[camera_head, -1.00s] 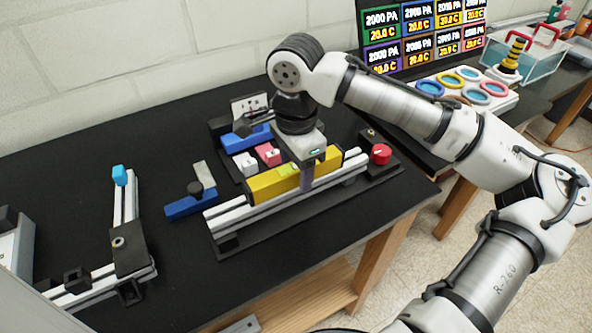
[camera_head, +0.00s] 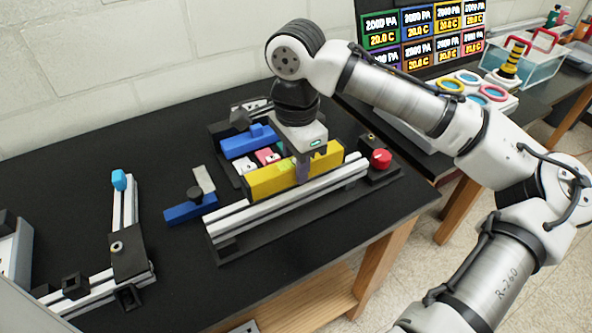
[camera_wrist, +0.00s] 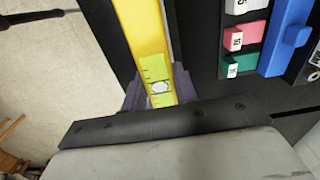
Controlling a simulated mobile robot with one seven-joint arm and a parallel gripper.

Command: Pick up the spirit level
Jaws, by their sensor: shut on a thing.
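The spirit level is a long yellow bar (camera_head: 265,183) with a green vial section at its middle. In the head view it lies along the back side of a silver extrusion rail (camera_head: 290,202). My gripper (camera_head: 303,168) points down over its middle, with a purple finger on the near side. In the wrist view the level (camera_wrist: 142,35) runs between the two purple fingers of my gripper (camera_wrist: 158,88), which are shut on it by the vial. Whether its underside is clear of what lies below is hard to tell.
Behind the level are a blue block (camera_head: 240,146) and smaller white, red and green blocks (camera_wrist: 241,62). A red knob (camera_head: 381,159) stands at the rail's right end. A blue tool (camera_head: 190,210) and an L-shaped rail frame (camera_head: 128,250) are to the left. Bare black tabletop lies between them.

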